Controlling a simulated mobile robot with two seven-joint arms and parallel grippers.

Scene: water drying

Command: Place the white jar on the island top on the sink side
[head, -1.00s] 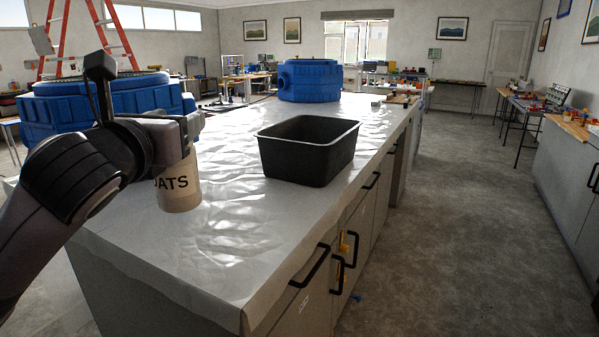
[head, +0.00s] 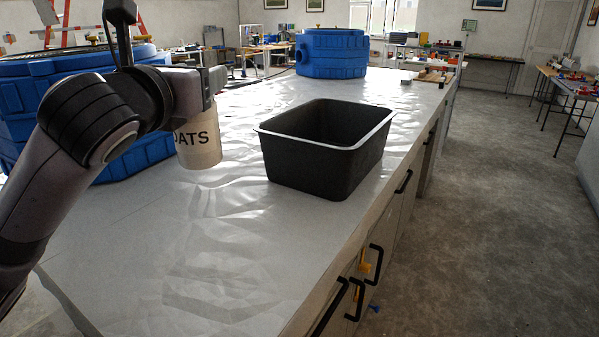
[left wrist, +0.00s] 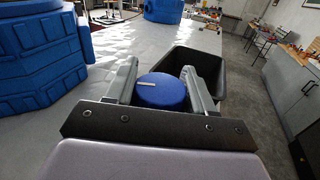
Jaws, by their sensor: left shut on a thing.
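The white jar (head: 199,148) has dark lettering that reads "OATS", partly hidden by my gripper. In the left wrist view its blue lid (left wrist: 161,91) sits between the two fingers. My left gripper (head: 205,85) is shut on the jar near its top and holds it upright, over the near left part of the island top (head: 200,240). I cannot tell whether the jar's base touches the surface. The black open basin (head: 325,150), which looks like the sink, stands on the island top to the right of the jar. My right gripper is not in view.
A large blue ribbed tank (head: 60,100) stands left of the island, behind my left arm. Another blue tank (head: 332,53) is at the island's far end, with small items (head: 432,77) near it. The top in front of the basin is clear. Drawer handles (head: 375,262) stick out on the right side.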

